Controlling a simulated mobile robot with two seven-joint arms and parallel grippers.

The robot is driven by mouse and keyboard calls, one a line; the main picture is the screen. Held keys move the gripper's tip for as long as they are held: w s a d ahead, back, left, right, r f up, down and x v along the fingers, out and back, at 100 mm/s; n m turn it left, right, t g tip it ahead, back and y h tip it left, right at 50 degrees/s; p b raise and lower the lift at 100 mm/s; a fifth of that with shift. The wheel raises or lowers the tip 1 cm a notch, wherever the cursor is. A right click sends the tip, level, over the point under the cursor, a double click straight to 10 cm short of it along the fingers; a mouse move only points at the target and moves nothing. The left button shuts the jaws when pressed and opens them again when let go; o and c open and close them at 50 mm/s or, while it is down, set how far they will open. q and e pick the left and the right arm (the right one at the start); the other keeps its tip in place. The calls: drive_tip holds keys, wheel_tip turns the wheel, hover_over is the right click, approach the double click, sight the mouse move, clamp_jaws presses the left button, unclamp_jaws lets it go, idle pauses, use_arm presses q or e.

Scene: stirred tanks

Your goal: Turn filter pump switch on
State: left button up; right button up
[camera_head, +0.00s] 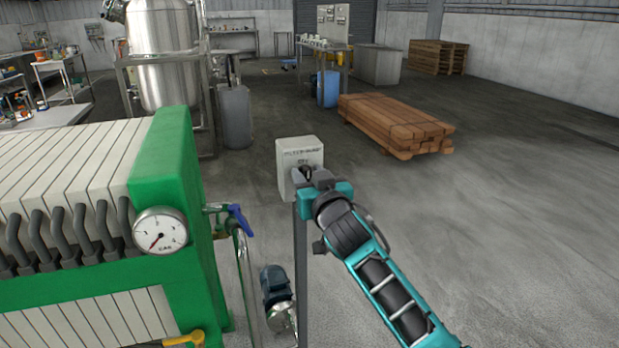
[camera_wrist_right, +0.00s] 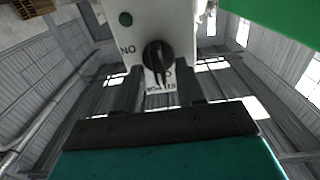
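The filter pump switch box (camera_head: 299,153) is a pale grey box on a grey post (camera_head: 302,270). My right gripper (camera_head: 306,178) is at the lower front of the box. In the wrist view its two dark fingers (camera_wrist_right: 157,78) are apart, one each side of the knob's lower end, with a gap between them. Contact with the knob cannot be told. My left gripper is not in view.
A green filter press (camera_head: 172,170) with a round gauge (camera_head: 160,231) stands at the left. A blue-handled valve (camera_head: 240,220) and a pump (camera_head: 277,290) lie between it and the post. Stacked planks (camera_head: 395,123) are behind. The floor at right is clear.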

drive_tip(key=shift+c, duration=0.2)
clamp_jaws()
drive_tip(key=shift+n, duration=0.3)
drive_tip(key=shift+n+p, duration=0.3)
drive_tip(key=shift+s+a+n+p, duration=0.15)
drive_tip(key=shift+n+p, duration=0.3)
drive_tip(key=shift+n, duration=0.65)
drive_tip(key=shift+a+f+n+p, duration=0.15)
drive_tip(key=shift+n+p, duration=0.3)
drive_tip(key=shift+n, duration=2)
drive_tip(key=shift+a+f+n+p, duration=0.15)
drive_tip(key=shift+n+p, duration=0.3)
drive_tip(key=shift+n, duration=1.95)
drive_tip(key=shift+a+f+n+p, duration=0.1)
drive_tip(key=shift+f+n+p, duration=0.25)
drive_tip(key=shift+n, duration=2.1)
